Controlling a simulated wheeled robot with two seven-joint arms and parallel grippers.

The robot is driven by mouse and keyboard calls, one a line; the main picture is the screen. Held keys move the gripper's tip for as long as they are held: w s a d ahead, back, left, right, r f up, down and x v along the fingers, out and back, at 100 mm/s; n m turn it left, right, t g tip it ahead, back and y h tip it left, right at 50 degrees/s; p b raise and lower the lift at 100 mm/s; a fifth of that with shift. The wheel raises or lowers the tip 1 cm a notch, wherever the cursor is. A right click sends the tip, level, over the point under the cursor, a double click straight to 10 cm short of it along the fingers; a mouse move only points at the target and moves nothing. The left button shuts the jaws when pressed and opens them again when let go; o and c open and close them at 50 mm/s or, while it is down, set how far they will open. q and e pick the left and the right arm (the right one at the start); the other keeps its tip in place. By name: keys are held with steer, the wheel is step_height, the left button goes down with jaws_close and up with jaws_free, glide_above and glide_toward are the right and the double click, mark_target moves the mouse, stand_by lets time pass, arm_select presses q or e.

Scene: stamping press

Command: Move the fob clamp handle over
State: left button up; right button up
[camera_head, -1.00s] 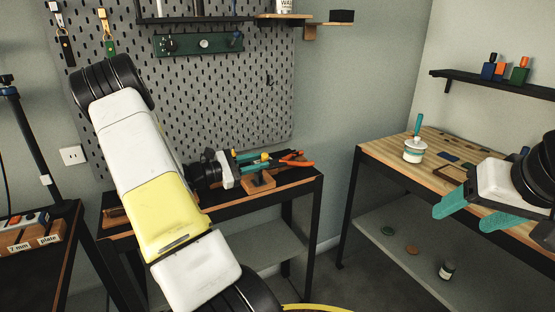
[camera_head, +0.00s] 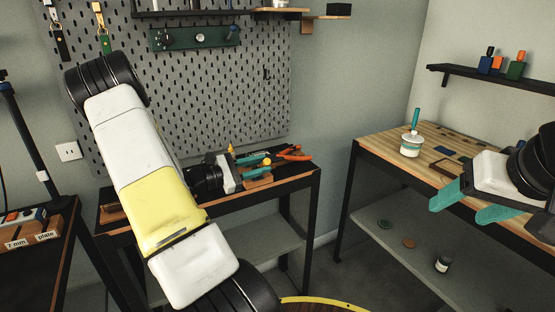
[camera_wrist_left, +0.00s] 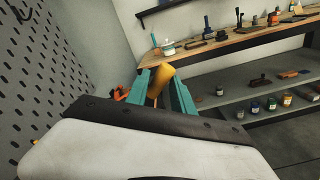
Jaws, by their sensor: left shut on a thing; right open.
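The clamp handle is a yellow-orange cylinder (camera_wrist_left: 161,82) between the teal fingers of my left gripper (camera_wrist_left: 165,88) in the left wrist view. The fingers are shut on it. In the head view its yellow end (camera_head: 267,161) shows small at the fingertips of my left gripper (camera_head: 257,166), over the black bench. The clamp's body is mostly hidden by the gripper, and a small wooden block (camera_head: 259,181) shows just below it. My right gripper (camera_head: 456,212) is open and empty, in front of the wooden table at right.
Orange-handled pliers (camera_head: 293,154) lie right of the left gripper on the black bench (camera_head: 300,178). A pegboard (camera_head: 225,95) stands behind it. A white pot with a teal-handled brush (camera_head: 411,146) stands on the wooden table (camera_head: 440,140). A shelf (camera_head: 480,84) holds several small bottles.

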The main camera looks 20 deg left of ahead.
arm_select(q)
steer(key=shift+o, duration=0.5)
steer(key=shift+s+d+f, duration=0.2)
steer(key=shift+d+f, duration=0.05)
steer(key=shift+f, duration=0.2)
steer(key=shift+s+d+f, duration=0.2)
steer(key=shift+f, duration=0.2)
steer(key=shift+o, duration=0.7)
steer(key=shift+s+d+f, duration=0.15)
steer(key=shift+f, duration=0.3)
steer(key=shift+s+d+f, duration=0.1)
steer(key=shift+f, duration=0.3)
steer(key=o, duration=1.1)
steer(key=shift+c, duration=0.2)
steer(key=shift+r, duration=0.1)
